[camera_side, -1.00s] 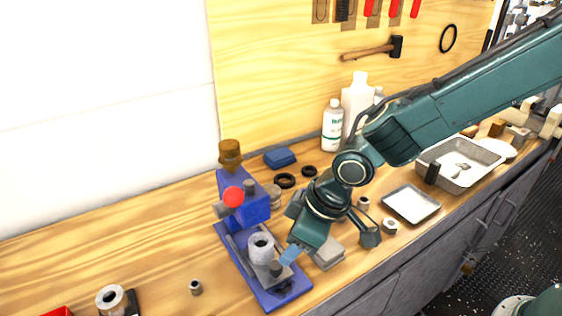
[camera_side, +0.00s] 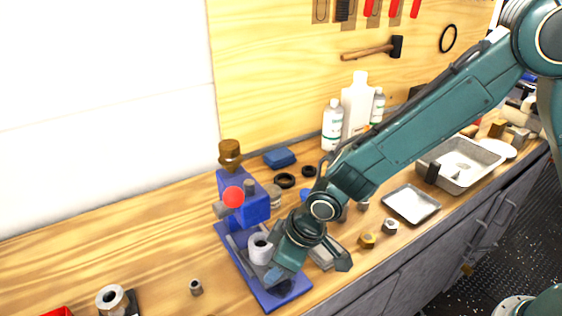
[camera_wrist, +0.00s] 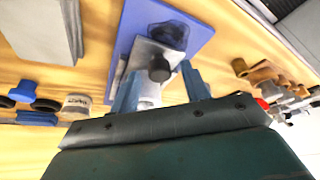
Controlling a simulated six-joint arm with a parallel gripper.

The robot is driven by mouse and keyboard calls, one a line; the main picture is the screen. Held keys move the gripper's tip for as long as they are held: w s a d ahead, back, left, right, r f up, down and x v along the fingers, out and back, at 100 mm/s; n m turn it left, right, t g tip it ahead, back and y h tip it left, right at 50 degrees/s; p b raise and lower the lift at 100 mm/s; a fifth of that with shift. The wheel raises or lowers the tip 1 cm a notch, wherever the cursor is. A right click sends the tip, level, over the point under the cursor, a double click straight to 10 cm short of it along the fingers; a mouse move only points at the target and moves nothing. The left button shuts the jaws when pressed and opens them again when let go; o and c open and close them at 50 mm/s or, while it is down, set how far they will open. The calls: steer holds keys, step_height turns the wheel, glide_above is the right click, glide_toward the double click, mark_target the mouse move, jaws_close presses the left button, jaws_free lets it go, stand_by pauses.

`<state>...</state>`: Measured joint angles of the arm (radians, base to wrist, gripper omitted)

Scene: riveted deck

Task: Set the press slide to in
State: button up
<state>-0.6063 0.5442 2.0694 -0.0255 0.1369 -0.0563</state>
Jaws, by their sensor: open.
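The blue press (camera_side: 252,207) stands on the bench, with a red ball (camera_side: 233,196) on its lever. Its flat blue base (camera_side: 288,293) reaches toward the front. A grey slide lies on the base and carries a grey collar (camera_side: 260,248). In the wrist view the slide (camera_wrist: 145,57) has a dark round knob (camera_wrist: 159,69) near its end. My gripper (camera_side: 275,278) is low over the slide's front end and hides the knob in the side view. In the wrist view my gripper (camera_wrist: 160,71) is open, with one finger on each side of the knob. I cannot tell whether they touch it.
A shallow tray (camera_side: 411,204), brass and steel nuts (camera_side: 367,241) and a grey block (camera_side: 322,256) lie right of the press. Bottles (camera_side: 333,126) stand behind. A small bushing (camera_side: 196,288) sits to the left, where the bench is mostly clear.

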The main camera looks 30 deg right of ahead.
mark_target(268, 248)
steer(key=shift+c, duration=0.2)
jaws_close()
steer(key=shift+w, duration=2.05)
steer(key=shift+o, duration=0.2)
jaws_free()
steer(key=shift+w, duration=0.1)
steer(key=shift+r, duration=0.15)
steer(key=v, duration=1.3)
steer(key=shift+s+d+r, duration=0.15)
steer(key=shift+s+r, duration=0.05)
steer(key=shift+s, duration=0.1)
